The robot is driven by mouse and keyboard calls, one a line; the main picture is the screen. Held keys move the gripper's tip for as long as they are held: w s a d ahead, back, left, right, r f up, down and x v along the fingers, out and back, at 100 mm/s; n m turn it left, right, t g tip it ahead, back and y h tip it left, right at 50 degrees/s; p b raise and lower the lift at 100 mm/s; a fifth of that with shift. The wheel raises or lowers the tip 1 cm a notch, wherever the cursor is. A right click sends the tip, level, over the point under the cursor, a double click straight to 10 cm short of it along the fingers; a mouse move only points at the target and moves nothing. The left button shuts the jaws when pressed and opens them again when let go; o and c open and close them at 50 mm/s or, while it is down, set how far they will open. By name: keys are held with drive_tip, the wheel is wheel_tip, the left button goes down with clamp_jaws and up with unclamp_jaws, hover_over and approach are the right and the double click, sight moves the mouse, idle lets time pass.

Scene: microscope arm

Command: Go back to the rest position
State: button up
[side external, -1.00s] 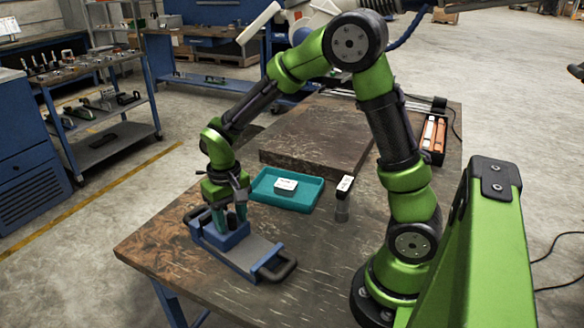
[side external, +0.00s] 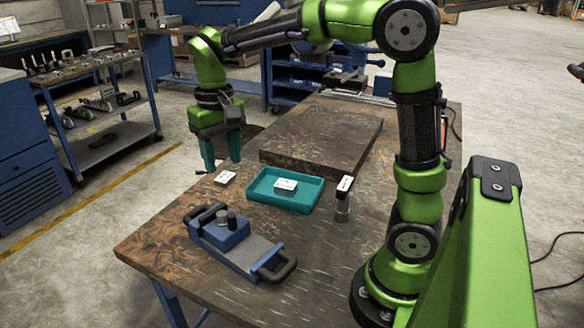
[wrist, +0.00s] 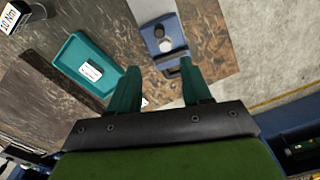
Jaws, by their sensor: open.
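My gripper (side external: 222,163) is open and empty. It hangs in the air above the far left part of the wooden table (side external: 165,250), with its teal fingers pointing down. The fingers also show in the wrist view (wrist: 158,90), spread apart with nothing held between them. The blue device (side external: 222,232) with black handles and dark knobs lies on the near left part of the table, apart from my gripper. It also shows beyond the fingers in the wrist view (wrist: 165,45).
A teal tray (side external: 262,200) holds a white labelled block (side external: 286,184). Another white block (side external: 225,177) lies left of the tray, below my gripper. A small labelled cylinder (side external: 343,205) stands right of the tray. A thick dark slab (side external: 320,135) lies behind. A shelf cart (side external: 100,125) stands left.

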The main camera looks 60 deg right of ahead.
drive_tip(key=shift+r, duration=0.4)
drive_tip(key=s+a+t+y, duration=0.2)
drive_tip(key=s+t, duration=0.5)
drive_tip(key=s, duration=0.6)
drive_tip(key=shift+s+a+n, duration=0.15)
drive_tip(key=shift+s+n, duration=0.15)
drive_tip(key=shift+s, duration=0.05)
idle(0.9)
